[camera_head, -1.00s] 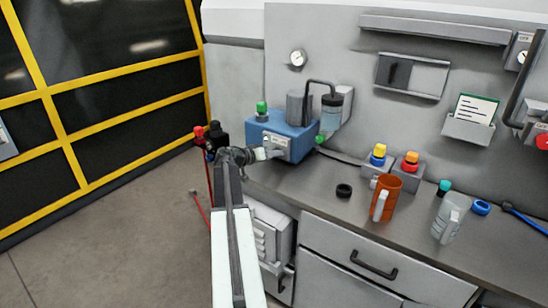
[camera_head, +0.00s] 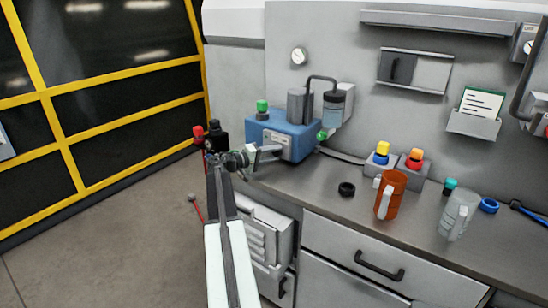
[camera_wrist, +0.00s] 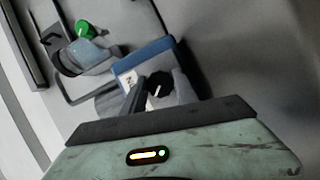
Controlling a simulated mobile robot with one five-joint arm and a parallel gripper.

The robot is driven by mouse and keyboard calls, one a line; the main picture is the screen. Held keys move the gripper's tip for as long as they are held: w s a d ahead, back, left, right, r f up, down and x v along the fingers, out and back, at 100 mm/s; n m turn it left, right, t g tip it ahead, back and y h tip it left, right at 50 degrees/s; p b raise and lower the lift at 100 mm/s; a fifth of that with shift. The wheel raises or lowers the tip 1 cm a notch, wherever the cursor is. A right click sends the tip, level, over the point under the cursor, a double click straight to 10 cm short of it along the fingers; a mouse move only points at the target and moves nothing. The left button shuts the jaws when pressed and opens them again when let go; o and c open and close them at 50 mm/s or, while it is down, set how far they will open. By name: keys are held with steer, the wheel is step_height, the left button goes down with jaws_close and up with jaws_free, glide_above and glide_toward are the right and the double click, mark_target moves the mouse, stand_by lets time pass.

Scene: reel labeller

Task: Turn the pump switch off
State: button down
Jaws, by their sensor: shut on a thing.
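The blue pump box (camera_head: 290,128) stands at the back left of the counter, with a label on its front face. My gripper (camera_head: 272,151) is at the left part of that face. In the wrist view, a black knob with a white mark, the pump switch (camera_wrist: 158,84), sits between the fingers of my gripper (camera_wrist: 158,94), which is shut on it. The blue edge of the pump (camera_wrist: 143,62) and a white label show just beyond. Part of the switch is hidden by the fingers.
A green knob (camera_head: 262,106) tops the pump's left side, and a jar (camera_head: 334,110) with a black hose stands behind. The counter's front middle is clear.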

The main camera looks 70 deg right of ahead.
stand_by(0.7)
steer(key=c, duration=0.9)
jaws_free()
steer(key=shift+c, duration=0.2)
steer(key=v, duration=0.8)
steer(key=shift+f, duration=0.1)
